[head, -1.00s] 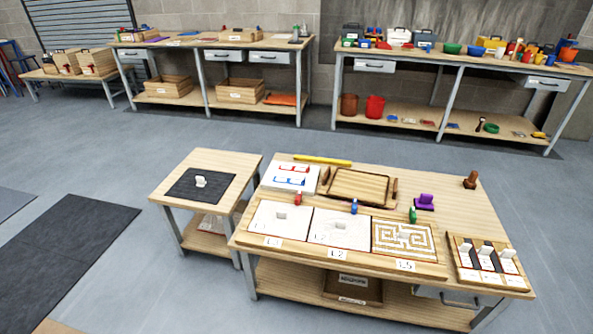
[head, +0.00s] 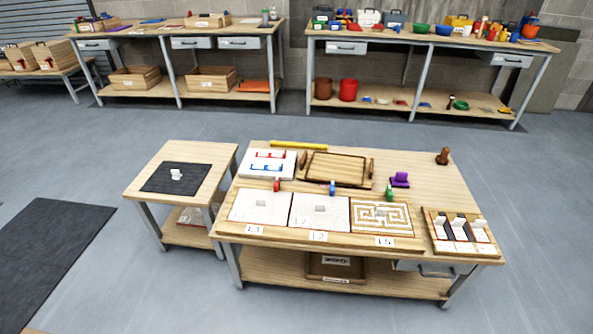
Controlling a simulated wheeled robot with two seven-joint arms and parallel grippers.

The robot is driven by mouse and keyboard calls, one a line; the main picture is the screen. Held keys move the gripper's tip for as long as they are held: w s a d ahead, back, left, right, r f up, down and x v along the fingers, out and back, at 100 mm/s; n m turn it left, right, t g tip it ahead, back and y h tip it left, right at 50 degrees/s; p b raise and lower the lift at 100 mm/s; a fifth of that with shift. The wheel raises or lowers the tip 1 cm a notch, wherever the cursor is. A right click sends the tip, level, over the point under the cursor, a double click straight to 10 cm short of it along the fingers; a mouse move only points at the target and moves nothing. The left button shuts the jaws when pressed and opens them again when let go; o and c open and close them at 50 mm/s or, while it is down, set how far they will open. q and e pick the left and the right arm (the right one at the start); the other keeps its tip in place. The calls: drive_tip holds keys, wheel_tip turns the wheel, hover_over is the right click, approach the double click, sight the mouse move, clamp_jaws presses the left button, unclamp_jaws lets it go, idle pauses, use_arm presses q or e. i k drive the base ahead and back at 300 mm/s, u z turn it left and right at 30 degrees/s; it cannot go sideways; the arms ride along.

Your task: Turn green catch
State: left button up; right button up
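The green catch (head: 389,191) stands upright at the back edge of the right-hand maze panel (head: 381,218), on the front worktable. A blue catch (head: 332,188) stands behind the middle panel (head: 319,214) and a red catch (head: 277,185) behind the left panel (head: 260,206). The three panels lie side by side on a wooden base with label cards along its front. The catches are small, so their exact turn is hard to tell. Neither of my grippers is in view.
The worktable (head: 447,190) also holds a wooden tray (head: 337,169), a purple piece (head: 400,180), a brown knob piece (head: 442,156) and a slotted board (head: 461,234). A small side table (head: 147,207) stands left. Open floor (head: 70,170) lies around; benches stand behind.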

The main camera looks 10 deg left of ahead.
sight(388, 191)
drive_tip(key=u, duration=0.25)
drive_tip(key=i, duration=0.9)
drive_tip(key=z, duration=1.8)
